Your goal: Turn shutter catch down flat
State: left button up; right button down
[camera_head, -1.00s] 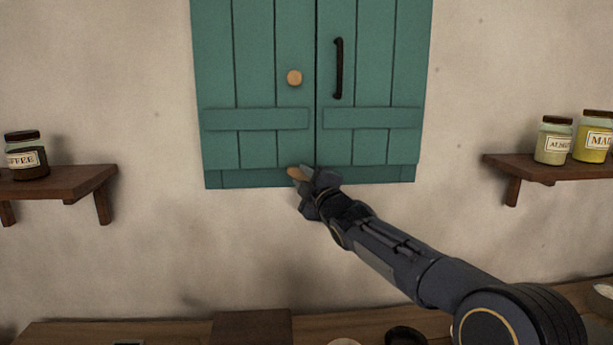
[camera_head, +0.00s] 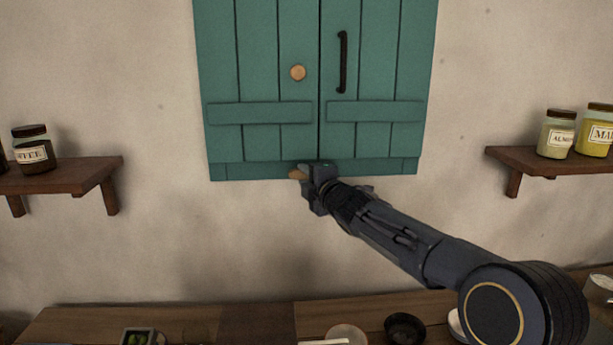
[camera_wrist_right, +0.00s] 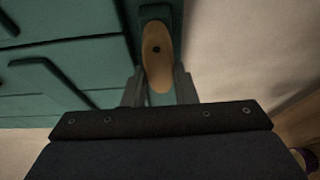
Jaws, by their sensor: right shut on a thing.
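The teal shutter (camera_head: 262,70) hangs closed on the wall, with a round wooden knob (camera_head: 298,73) on its left leaf and a dark bar handle (camera_head: 343,62) on its right leaf. The wooden catch (camera_head: 296,174) is at the shutter's bottom edge, mostly hidden by my right gripper (camera_head: 309,178) in the head view. In the right wrist view the catch (camera_wrist_right: 157,48) is a tan oval with a dark pivot screw, its lower end between the fingers of my right gripper (camera_wrist_right: 160,88). The right gripper is shut on it. My left gripper is not in view.
A shelf (camera_head: 75,176) with a coffee jar (camera_head: 34,150) is on the left wall. Another shelf (camera_head: 530,160) with an almond jar (camera_head: 556,135) and a yellow jar (camera_head: 597,132) is on the right. A wooden counter (camera_head: 180,318) with bowls runs below. The wall between is clear.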

jog(key=shift+f, duration=0.1)
jog(key=c, duration=1.2)
grip_release()
jog(key=shift+o, duration=0.2)
jog(key=shift+s+d, duration=0.1)
jog(key=shift+s, duration=0.15)
jog(key=b+v, duration=0.3)
jog(key=v, duration=0.4)
jog(key=shift+s, duration=0.15)
